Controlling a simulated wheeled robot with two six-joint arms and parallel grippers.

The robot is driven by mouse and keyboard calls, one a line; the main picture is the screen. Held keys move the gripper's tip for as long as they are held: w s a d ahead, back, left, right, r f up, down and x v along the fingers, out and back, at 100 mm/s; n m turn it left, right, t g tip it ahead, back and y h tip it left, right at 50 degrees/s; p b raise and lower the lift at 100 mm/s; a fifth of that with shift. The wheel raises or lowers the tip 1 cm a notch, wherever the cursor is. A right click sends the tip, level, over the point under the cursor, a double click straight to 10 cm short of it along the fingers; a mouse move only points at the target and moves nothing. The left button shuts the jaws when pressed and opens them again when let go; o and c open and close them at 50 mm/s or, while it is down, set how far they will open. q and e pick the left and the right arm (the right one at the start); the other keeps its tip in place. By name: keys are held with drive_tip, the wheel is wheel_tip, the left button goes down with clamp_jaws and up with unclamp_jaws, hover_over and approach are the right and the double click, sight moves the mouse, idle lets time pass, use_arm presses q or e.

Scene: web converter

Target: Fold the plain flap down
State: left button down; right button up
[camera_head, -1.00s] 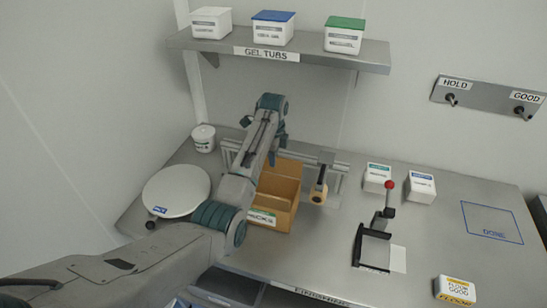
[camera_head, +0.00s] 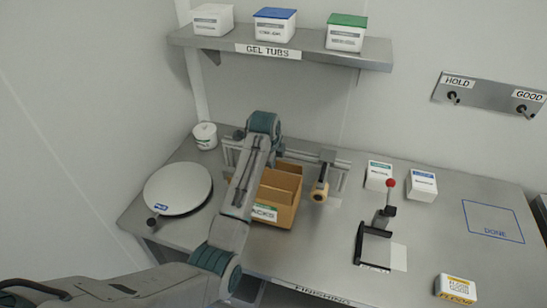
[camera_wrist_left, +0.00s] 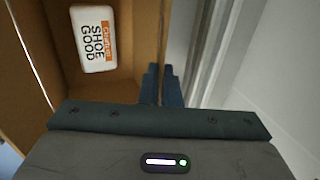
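The open brown cardboard box (camera_head: 283,213) stands on the steel bench, with a green and white label on its front. Raised cardboard shows at its back, but I cannot tell which flap is the plain one. My left arm covers the box's left side. In the left wrist view, a box wall or flap (camera_wrist_left: 147,40) runs down towards my left gripper (camera_wrist_left: 161,85). Its fingers are close together and look shut at that cardboard's edge; contact is unclear. A white packet (camera_wrist_left: 95,38) with an orange band lies inside the box. My right gripper is out of view.
A rail with a wooden-handled tool (camera_head: 320,190) stands right behind the box. A round white plate (camera_head: 178,188) is at left, a red-knobbed lever device (camera_head: 376,235) at right. A shelf (camera_head: 300,55) with tubs hangs above. The marked square (camera_head: 492,220) is empty.

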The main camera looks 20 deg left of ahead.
use_arm(q)
drive_tip(key=t, duration=0.1)
drive_tip(key=s+t, duration=0.1)
drive_tip(key=t, duration=0.1)
drive_tip(key=shift+s+f, duration=0.2)
drive_tip(key=shift+s, duration=0.05)
idle(0.4)
drive_tip(key=c, duration=1.8)
unclamp_jaws()
drive_tip(key=shift+c, duration=0.2)
drive_tip(key=shift+s, duration=0.1)
